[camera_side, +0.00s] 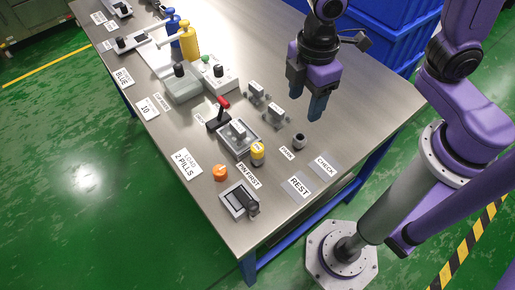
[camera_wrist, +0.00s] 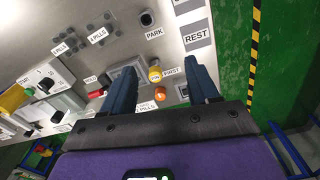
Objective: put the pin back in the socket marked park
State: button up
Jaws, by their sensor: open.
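My gripper (camera_side: 307,101) hangs above the table right of the grey metering unit. Its jaws are apart with nothing between them; both fingers also show in the wrist view (camera_wrist: 163,70). A short dark-topped round socket (camera_side: 300,141) stands beside the PARK label (camera_side: 287,153); it also shows in the wrist view (camera_wrist: 147,19), with no pin seen standing in it. A yellow-capped piece (camera_side: 257,152), apparently the pin, stands upright at the grey unit (camera_side: 226,146), near the PIN FIRST label (camera_side: 249,176). It appears between my fingers in the wrist view (camera_wrist: 155,75), but apart from them. Its lower end is hidden.
An orange knob (camera_side: 220,172) and a grey box with a black handle (camera_side: 239,201) stand nearby. A red-handled lever (camera_side: 218,117) is behind the unit. REST (camera_side: 298,187) and CHECK (camera_side: 325,167) plates lie bare near the edge. Bottles and a control box (camera_side: 213,73) stand further back.

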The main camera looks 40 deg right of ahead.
jog(key=n, duration=0.2)
send_over(257, 147)
notch_tip(257, 147, down, 5)
jog(key=shift+f, duration=0.1)
jog(key=shift+f, duration=4.45)
grip_shut()
jog(key=shift+r, duration=0.2)
jog(key=shift+r, duration=2.8)
